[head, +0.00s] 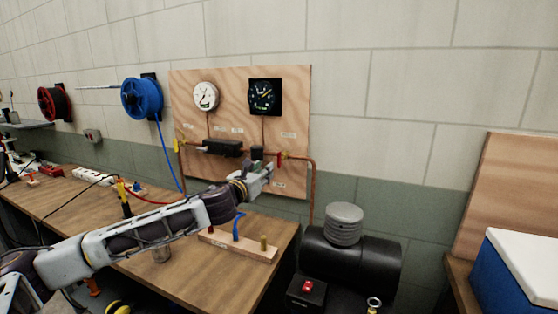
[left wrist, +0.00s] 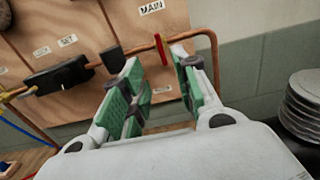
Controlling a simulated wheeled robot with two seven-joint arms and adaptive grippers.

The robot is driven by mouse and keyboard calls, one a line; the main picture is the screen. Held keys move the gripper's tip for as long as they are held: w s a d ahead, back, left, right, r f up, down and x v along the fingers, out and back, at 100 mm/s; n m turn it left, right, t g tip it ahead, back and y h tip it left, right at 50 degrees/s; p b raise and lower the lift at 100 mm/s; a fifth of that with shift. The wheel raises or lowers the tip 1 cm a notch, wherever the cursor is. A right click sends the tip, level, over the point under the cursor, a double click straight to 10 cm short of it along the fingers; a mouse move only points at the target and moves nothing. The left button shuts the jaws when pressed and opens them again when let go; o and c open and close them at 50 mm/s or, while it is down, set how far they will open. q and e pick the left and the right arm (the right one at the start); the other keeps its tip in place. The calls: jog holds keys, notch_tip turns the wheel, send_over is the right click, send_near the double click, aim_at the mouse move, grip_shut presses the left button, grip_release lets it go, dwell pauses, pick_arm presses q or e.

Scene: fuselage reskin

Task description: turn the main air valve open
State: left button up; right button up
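The main air valve has a red lever (head: 279,160) on the copper pipe, at the lower right of a plywood panel under the dial gauges. The lever stands roughly upright, across the pipe. In the left wrist view, the red lever (left wrist: 161,48) shows below the MAIN label (left wrist: 152,7). My left gripper (head: 264,172) is just left of and below the lever in the head view. In the wrist view, its green-padded fingers (left wrist: 158,62) are spread apart, with the lever appearing between their tips. I cannot tell whether they touch it. My right gripper is not visible.
The plywood panel (head: 237,84) carries a white gauge (head: 205,96), a black gauge (head: 264,97) and a dark pipe fitting (head: 222,148). A wooden block with colored pegs (head: 238,246) sits on the workbench below my arm. A black compressor (head: 350,262) stands right of the bench.

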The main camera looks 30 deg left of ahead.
aim_at(278, 159)
pick_arm(q)
jog(key=shift+w, duration=0.25)
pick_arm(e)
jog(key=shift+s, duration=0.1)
pick_arm(q)
jog(key=shift+w+a+p, duration=0.2)
jog(key=shift+w+p, duration=0.3)
jog(key=shift+w, duration=3.75)
jog(key=shift+w+a, duration=0.15)
jog(key=shift+w, duration=1.55)
jog(key=shift+w+p, duration=0.3)
jog(key=shift+w, duration=0.4)
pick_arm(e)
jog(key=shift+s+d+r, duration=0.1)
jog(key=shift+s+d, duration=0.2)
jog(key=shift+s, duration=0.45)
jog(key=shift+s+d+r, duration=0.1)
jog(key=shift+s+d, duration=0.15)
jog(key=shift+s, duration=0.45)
